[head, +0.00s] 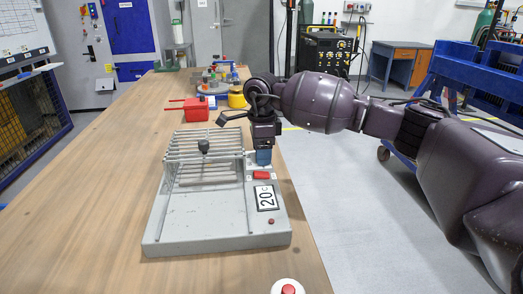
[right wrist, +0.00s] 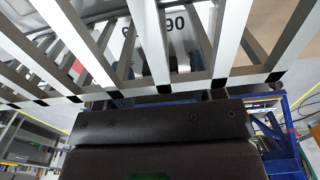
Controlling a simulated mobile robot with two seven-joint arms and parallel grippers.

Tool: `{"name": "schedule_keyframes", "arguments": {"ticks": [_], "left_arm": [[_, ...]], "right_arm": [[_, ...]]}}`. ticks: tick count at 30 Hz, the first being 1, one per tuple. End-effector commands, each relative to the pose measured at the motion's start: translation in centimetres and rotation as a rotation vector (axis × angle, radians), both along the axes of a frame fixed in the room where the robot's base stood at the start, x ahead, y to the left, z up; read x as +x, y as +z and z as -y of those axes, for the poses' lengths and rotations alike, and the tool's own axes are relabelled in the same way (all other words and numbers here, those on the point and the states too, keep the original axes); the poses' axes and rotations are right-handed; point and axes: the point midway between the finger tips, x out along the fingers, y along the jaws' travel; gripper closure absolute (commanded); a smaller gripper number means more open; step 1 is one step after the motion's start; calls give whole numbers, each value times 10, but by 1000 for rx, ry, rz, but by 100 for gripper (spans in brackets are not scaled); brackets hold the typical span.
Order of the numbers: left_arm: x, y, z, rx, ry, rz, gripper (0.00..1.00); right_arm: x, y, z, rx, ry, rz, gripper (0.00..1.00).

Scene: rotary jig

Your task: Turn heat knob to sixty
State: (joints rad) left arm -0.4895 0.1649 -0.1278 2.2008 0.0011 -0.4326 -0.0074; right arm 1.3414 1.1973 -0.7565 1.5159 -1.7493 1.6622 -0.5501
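A grey machine (head: 185,235) with a grill of metal bars stands on the wooden bench. A small blue part (head: 263,157) shows under my right gripper (head: 263,148) at the machine's back right corner; I cannot tell whether it is the heat knob or a fingertip. In the right wrist view, light bars (right wrist: 150,45) cross the picture, with a printed "90" (right wrist: 174,23) behind them. The dark gripper body (right wrist: 160,125) fills the bottom. Its fingers and any knob between them are hidden. My left gripper is out of view.
The machine carries a black handle (head: 203,146), a red switch (head: 262,175), a "20 C" label (head: 266,198) and a small red button (head: 271,221). A red box (head: 195,110) and a yellow round item (head: 237,98) stand farther back. The bench's left side is clear.

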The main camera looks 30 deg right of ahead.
Motion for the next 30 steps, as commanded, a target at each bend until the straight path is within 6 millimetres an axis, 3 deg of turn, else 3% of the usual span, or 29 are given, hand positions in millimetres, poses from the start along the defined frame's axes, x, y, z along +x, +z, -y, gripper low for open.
{"name": "schedule_keyframes", "arguments": {"ticks": [1,10,14,21,30], "left_arm": [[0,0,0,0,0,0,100],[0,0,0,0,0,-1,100],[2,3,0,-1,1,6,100],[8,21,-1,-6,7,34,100],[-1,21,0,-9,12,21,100]], "right_arm": [[0,0,0,0,0,0,44],[0,0,0,0,0,-1,88],[0,2,0,0,-22,1,88],[0,8,-1,2,-218,8,88],[0,3,-1,2,-389,2,88]]}}
